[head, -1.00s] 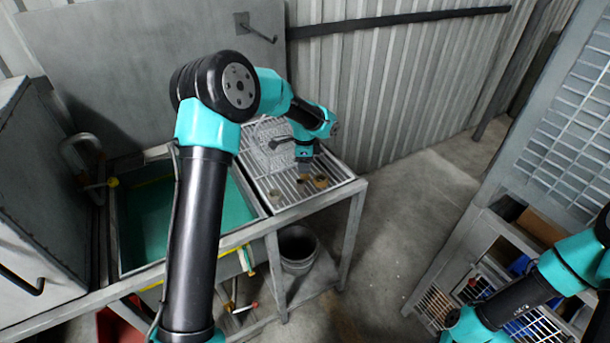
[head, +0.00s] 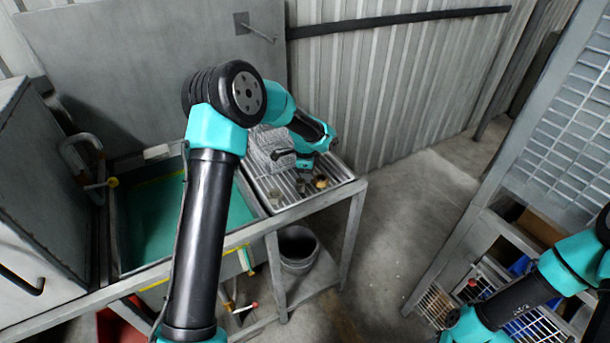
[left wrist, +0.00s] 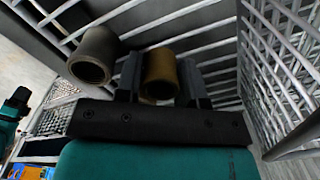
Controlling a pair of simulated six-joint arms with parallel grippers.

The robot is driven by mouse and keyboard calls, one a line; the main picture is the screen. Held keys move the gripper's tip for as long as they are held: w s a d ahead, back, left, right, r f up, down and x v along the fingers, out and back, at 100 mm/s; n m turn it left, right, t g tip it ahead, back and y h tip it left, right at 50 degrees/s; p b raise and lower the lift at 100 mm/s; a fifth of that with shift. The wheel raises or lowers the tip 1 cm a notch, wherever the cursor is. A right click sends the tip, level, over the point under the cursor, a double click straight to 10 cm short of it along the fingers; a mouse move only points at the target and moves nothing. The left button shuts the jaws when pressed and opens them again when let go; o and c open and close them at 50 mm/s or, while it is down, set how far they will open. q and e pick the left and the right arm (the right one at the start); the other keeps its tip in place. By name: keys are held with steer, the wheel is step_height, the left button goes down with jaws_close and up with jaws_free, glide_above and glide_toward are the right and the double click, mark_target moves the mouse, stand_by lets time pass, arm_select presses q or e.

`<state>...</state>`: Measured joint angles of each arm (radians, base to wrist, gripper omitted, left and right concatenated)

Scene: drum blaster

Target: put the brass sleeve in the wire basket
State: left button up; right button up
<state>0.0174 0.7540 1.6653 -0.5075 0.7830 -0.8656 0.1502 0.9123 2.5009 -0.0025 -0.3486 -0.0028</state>
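The brass sleeve (left wrist: 160,70) is a short, hollow, yellow-brown tube in the left wrist view. It lies between the two fingers of my left gripper (head: 302,178), which sit close along both its sides; whether they press on it cannot be told. In the head view the gripper points down at the slatted rack, and the sleeve is hard to make out beside it. The wire basket (head: 265,142) stands at the back of the rack, partly hidden by my left arm; its mesh wall (left wrist: 284,60) is at the right in the left wrist view. My right gripper is not visible.
A grey sleeve (left wrist: 95,52) lies close beside my left gripper. A rusty-orange piece (head: 321,182) sits on the slatted rack (head: 345,172). A green-lined basin (head: 150,225) is to the left, a corrugated wall (head: 400,90) behind. A bucket (head: 298,250) stands below.

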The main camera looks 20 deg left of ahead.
arm_select(q)
steer(key=c, duration=0.6)
steer(key=shift+r, duration=0.15)
step_height(320, 180, up, 10)
steer(key=shift+f, duration=0.1)
stand_by(0.8)
steer(key=shift+s+d+f+n, duration=0.5)
steer(key=shift+s+d+n, duration=0.75)
steer(key=shift+d+n, duration=0.45)
steer(key=shift+s+d+f+n, duration=0.5)
steer(key=shift+s+d+n, duration=0.7)
steer(key=shift+d+n, duration=0.5)
steer(key=shift+s+d+f+n, duration=0.5)
steer(key=shift+s+d+n, duration=0.85)
steer(key=shift+n, duration=0.55)
